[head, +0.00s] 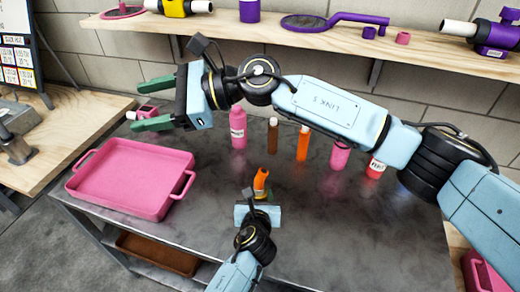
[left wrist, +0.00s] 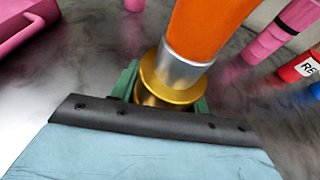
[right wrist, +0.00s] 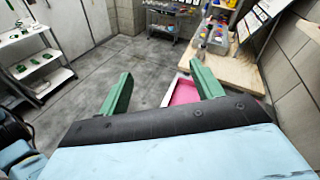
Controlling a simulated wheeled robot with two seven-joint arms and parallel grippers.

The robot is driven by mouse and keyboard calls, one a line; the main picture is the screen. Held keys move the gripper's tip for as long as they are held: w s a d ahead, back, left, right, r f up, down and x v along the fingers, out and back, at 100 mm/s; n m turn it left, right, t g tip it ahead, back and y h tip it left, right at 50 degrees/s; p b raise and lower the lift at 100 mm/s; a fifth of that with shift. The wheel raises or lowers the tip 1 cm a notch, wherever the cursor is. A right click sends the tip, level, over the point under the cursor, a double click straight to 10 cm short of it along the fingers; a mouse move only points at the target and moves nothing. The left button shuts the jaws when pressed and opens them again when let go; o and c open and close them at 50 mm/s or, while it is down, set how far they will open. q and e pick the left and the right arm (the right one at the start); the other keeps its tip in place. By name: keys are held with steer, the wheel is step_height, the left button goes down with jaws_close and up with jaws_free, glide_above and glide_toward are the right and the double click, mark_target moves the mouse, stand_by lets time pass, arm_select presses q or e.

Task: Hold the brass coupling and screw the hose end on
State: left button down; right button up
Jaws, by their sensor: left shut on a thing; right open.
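My left gripper (left wrist: 160,88) is shut on the brass coupling (left wrist: 168,88), its green fingers on either side. The orange hose end (left wrist: 205,30) with a silver collar (left wrist: 185,70) stands at the coupling's top, slightly tilted. Whether its thread is engaged cannot be told. In the head view the orange hose end (head: 261,180) shows above my left gripper, low over the middle of the grey table; the coupling is mostly hidden there. My right gripper (head: 145,104) is open and empty, raised at upper left above the tray's back side. Its spread fingers (right wrist: 162,88) show in the right wrist view.
A pink tray (head: 73,183) with handles stands at the table's left. A row of bottles stands behind: pink (head: 238,128), brown (head: 273,142), orange (head: 303,145) and others. A wooden shelf (head: 235,37) runs above. Table space around the left gripper is clear.

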steer(key=w+d+r+m+t+y, duration=0.2)
steer(key=w+d+r+m+t, duration=0.1)
steer(key=w+r+m+t, duration=0.7)
steer(key=w+d+f+m+t+h, duration=0.6)
steer(key=w+f+m+h, duration=0.25)
steer(key=m, duration=0.25)
steer(key=s+d+f+m+g+h, duration=0.25)
steer(key=d+f+g+h, duration=0.3)
steer(key=f, duration=0.45)
steer(key=s+d+f+n+g+h, duration=0.1)
steer(key=s+g, duration=0.2)
steer(key=s, duration=0.1)
steer(key=s+d+f+n+g+h, duration=0.1)
steer(key=s+f+g, duration=0.1)
steer(key=s+g, duration=0.1)
steer(key=s+d+f+n+g+h, duration=0.1)
steer(key=s+d+f+g, duration=0.1)
steer(key=s, duration=0.4)
steer(key=shift+s+f+g+h, duration=0.1)
steer(key=shift+f+g+h, duration=0.25)
steer(key=shift+g, duration=0.3)
steer(key=shift+r, duration=0.1)
